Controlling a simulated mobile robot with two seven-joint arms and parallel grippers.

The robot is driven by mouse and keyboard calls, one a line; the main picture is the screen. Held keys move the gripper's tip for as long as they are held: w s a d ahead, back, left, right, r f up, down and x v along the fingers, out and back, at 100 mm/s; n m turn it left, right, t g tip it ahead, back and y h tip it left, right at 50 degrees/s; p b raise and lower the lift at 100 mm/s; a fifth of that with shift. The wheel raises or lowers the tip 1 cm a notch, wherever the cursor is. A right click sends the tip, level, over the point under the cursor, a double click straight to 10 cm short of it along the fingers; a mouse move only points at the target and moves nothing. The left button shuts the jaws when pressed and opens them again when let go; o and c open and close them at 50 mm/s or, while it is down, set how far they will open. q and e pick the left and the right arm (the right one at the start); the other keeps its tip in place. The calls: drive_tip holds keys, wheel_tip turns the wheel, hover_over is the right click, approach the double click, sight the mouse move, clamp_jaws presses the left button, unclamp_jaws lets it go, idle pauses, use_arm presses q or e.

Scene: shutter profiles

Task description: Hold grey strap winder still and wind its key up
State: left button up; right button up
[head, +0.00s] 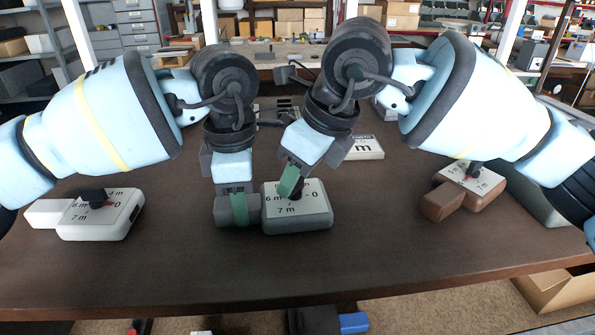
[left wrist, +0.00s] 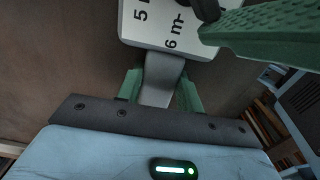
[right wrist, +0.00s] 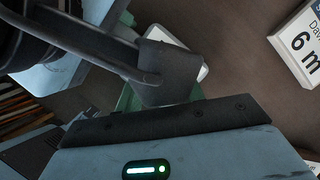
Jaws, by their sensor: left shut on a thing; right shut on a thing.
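The grey strap winder (head: 300,224) lies flat on the table in the middle of the head view, with a pale dial face marked in metres. Its grey grip block (head: 222,212) sticks out to the left. My left gripper (head: 239,208) is shut on this block; the left wrist view shows the block (left wrist: 160,82) between the green fingers. My right gripper (head: 291,184) points down over the dial, shut on the key, which is mostly hidden by the fingers. Part of the black key (left wrist: 206,8) shows in the left wrist view. In the right wrist view the key cannot be made out.
A white winder (head: 100,222) with a black key stands at the left, a brown winder (head: 482,188) at the right. A white card (head: 365,147) reading "6 m" in the right wrist view (right wrist: 298,45) stands behind. The front strip of the table (head: 170,270) is clear.

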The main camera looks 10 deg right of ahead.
idle(0.4)
drive_tip(key=o, duration=1)
drive_tip(key=v, duration=1.2)
